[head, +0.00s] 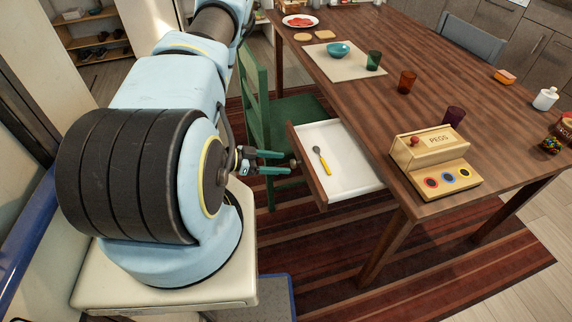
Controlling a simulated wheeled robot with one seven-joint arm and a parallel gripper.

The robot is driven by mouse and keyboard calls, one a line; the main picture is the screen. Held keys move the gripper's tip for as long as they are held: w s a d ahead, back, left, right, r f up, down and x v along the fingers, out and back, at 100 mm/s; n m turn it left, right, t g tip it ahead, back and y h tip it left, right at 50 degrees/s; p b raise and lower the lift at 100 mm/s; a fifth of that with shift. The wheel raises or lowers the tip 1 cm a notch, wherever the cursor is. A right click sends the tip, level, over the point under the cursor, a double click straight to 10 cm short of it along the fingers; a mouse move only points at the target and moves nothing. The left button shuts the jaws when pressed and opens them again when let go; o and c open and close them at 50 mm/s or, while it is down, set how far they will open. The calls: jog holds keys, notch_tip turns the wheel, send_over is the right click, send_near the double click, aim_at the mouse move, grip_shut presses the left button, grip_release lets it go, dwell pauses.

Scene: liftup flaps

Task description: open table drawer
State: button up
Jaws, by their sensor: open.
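The table drawer (349,178) sticks out from the side of the wooden table (440,85). Its white inside shows, and a spoon with a yellow handle (324,161) lies in it. The drawer's wooden front (309,172) faces my arm. A small round knob sits on that front, close to my fingertips. My gripper (292,162) is open, with its green fingers pointing at the drawer front by the knob. I cannot tell whether the fingers touch the knob.
A green chair (256,95) stands just behind my gripper, beside the drawer. On the table are a pegs box (432,150), several cups, a teal bowl (338,49) on a mat, and a plate (300,21). A striped rug (330,250) covers the floor under the drawer.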

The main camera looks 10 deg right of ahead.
jog(key=b+v, duration=0.1)
jog(key=v, duration=0.6)
jog(key=shift+a, duration=0.35)
jog(key=shift+r, duration=0.1)
jog(key=w+a+r+n+t+y, duration=0.2)
jog(key=w+a+r+n+y, duration=0.1)
jog(key=w+r+y, duration=0.3)
jog(key=w+a+r+n+t+y, duration=0.2)
jog(key=w+r+n+y, duration=0.15)
jog(key=w, duration=0.35)
jog(key=s+d+r+n+g+y, duration=0.2)
jog(key=s+r+n+g, duration=0.3)
jog(key=s+r, duration=0.9)
jog(key=s+n+y, duration=0.1)
jog(key=s+n, duration=0.2)
jog(key=shift+s+r, duration=0.25)
jog(key=shift+s, duration=0.05)
